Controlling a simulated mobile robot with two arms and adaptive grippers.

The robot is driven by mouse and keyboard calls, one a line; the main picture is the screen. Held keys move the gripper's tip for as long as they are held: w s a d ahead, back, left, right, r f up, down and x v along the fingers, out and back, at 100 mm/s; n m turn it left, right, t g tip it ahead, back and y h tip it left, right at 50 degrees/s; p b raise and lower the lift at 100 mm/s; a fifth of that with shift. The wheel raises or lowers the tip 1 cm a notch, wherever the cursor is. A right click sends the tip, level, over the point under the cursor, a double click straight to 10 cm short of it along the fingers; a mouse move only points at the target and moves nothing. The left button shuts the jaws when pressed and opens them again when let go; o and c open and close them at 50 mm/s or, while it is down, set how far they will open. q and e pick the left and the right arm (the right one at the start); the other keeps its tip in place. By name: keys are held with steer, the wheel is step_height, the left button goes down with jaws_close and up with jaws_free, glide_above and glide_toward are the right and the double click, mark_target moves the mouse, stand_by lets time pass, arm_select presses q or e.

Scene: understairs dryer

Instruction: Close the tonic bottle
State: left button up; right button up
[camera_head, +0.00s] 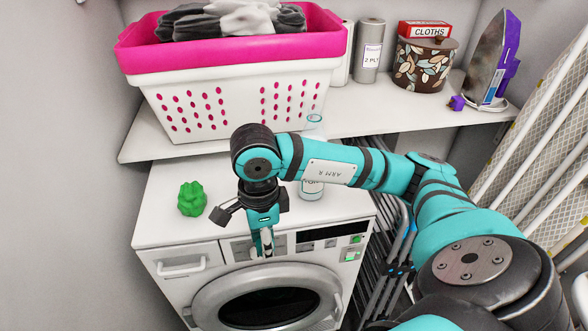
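A clear, pale bottle (312,190) with a label stands upright on top of the white machine. My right arm crosses in front of it and hides its middle; its pale blue top (314,122) shows above the arm. A green lobed piece, perhaps the bottle's cap (192,199), lies on the machine top at the left, apart from the bottle. My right gripper (262,246) points down at the machine's front edge, between the green piece and the bottle. I see nothing held in it, but its finger gap is unclear. My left gripper is out of view.
The white machine (160,225) has a round door and a front control panel. A shelf (150,148) above its back holds a pink-and-white laundry basket (230,85), a patterned tin (422,65) and an iron (490,65). Folded racks and an ironing board stand at the right.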

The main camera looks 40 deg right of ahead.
steer(key=n, duration=0.3)
steer(key=a+n, duration=0.1)
steer(key=n, duration=0.2)
steer(key=shift+s+a, duration=0.1)
steer(key=shift+a, duration=0.05)
steer(key=a+n, duration=0.1)
steer(key=n, duration=0.4)
steer(key=a+n, duration=0.1)
steer(key=n, duration=0.5)
steer(key=s+a+n, duration=0.1)
steer(key=n, duration=0.5)
steer(key=shift+f, duration=0.2)
steer(key=shift+d, duration=0.1)
